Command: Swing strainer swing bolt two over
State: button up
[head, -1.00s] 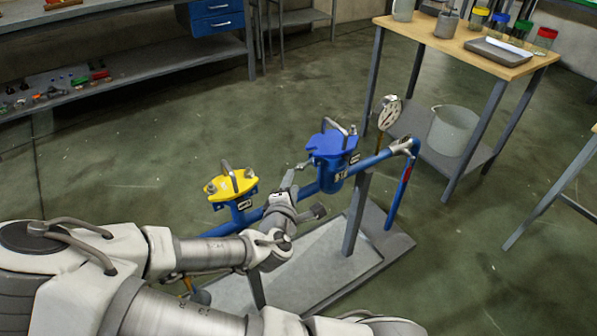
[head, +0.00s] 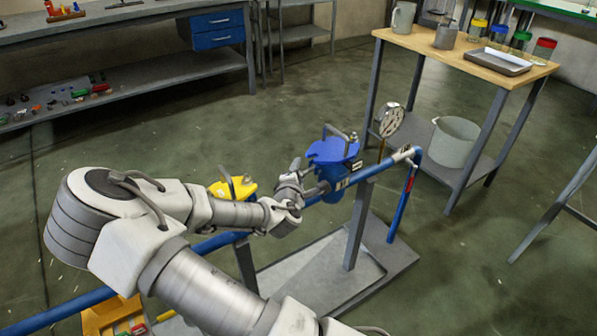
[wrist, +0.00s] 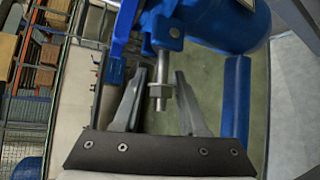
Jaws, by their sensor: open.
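The blue strainer (head: 338,177) stands on the blue pipe, with a blue lid (head: 330,150) and a bent grey handle on top. In the wrist view a swing bolt (wrist: 158,75) with a nut (wrist: 160,91) hangs from a blue lug on the strainer. My gripper (wrist: 160,75) is open, with one finger on each side of the bolt. The bolt lies between the fingers in the picture; I cannot tell its exact depth or see it touch either finger. In the head view my wrist hides much of the strainer's left side and the fingertips.
A yellow-lidded strainer (head: 232,187) stands left on the same pipe, partly behind my arm. A pressure gauge (head: 390,119) stands behind the blue pipe (head: 376,163). A grey post (head: 357,225) rises from the base plate. A wooden-topped table (head: 480,52) is at the right.

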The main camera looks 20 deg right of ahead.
grip_shut()
jog(key=shift+r, duration=0.1)
notch_tip(320, 180, up, 2)
jog(key=m+g+y+p, duration=0.2)
jog(key=m+y+p, duration=0.1)
jog(key=p, duration=0.4)
jog(key=shift+y+p, duration=0.3)
jog(key=shift+p, duration=0.1)
jog(key=shift+a+y, duration=0.1)
jog(key=shift+y, duration=0.2)
grip_release()
